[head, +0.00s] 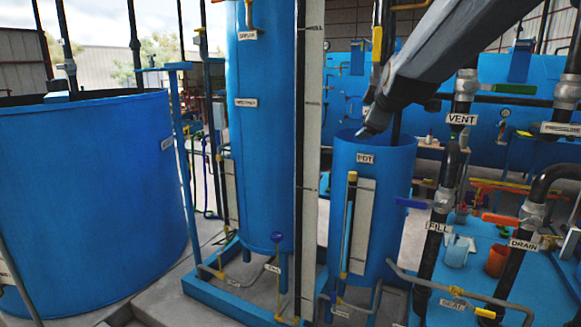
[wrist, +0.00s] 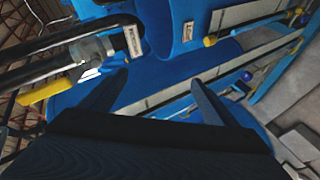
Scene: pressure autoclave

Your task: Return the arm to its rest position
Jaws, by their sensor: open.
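My arm (head: 440,50) reaches in from the upper right of the head view. Blue surfaces, pipes and a yellow-handled valve (wrist: 45,90) lie beyond the fingers.
A tall blue column (head: 262,130) stands left of the PDT tank, and a wide blue tank (head: 90,200) stands far left. Pipes labelled VENT (head: 462,119), FILL (head: 438,227) and DRAIN (head: 524,245) crowd the right. A large blue vessel (head: 480,125) is behind.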

